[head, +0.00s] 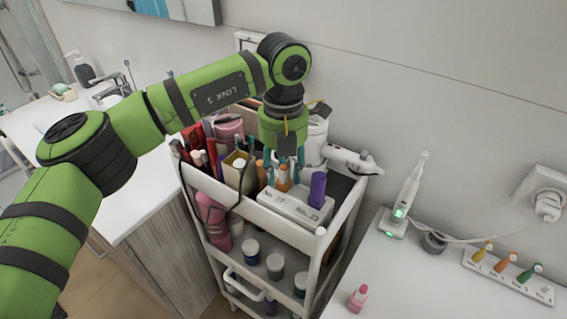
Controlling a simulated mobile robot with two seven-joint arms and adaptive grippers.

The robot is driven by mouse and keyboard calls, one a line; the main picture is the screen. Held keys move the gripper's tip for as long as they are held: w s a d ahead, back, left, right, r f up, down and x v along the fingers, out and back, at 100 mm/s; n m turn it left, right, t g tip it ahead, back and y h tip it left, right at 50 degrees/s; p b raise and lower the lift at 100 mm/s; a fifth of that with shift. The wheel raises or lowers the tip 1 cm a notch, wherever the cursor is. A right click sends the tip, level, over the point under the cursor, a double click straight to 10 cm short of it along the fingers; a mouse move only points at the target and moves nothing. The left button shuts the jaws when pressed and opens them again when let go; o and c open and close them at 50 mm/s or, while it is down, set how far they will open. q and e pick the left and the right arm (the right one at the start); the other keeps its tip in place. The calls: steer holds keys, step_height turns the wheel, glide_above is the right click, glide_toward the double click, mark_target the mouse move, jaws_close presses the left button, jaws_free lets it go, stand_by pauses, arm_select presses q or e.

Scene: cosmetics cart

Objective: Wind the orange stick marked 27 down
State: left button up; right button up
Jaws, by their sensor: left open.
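An orange stick (284,181) stands upright in a white holder (290,207) on the cart's top tier; any number on it is too small to read. A purple stick (317,190) stands in the same holder, to its right. My left gripper (284,170) points down over the orange stick with its teal fingers open, one on either side of it. I cannot tell whether the fingers touch it. The gripper body hides part of the space behind. My right gripper is not in view.
The cart (258,203) top is crowded with bottles, brushes and a tan box (239,176). A white appliance (351,158) lies across the right rear edge. The right counter holds an electric toothbrush (411,183), a pink bottle (357,298) and a strip of coloured sticks (508,275).

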arm_select(q)
jaws_close()
steer(key=shift+f+m+b, duration=0.15)
steer(key=shift+m+b, duration=0.75)
steer(key=shift+m, duration=0.2)
steer(key=m+b, duration=0.1)
steer(key=m, duration=0.1)
steer(key=shift+m, duration=0.3)
steer(key=m+b, duration=0.1)
steer(key=m, duration=0.7)
steer(key=shift+s, duration=0.1)
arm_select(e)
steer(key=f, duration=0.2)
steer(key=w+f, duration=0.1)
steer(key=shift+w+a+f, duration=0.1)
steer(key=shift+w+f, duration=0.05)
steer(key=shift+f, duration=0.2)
arm_select(q)
steer(key=shift+m, duration=0.3)
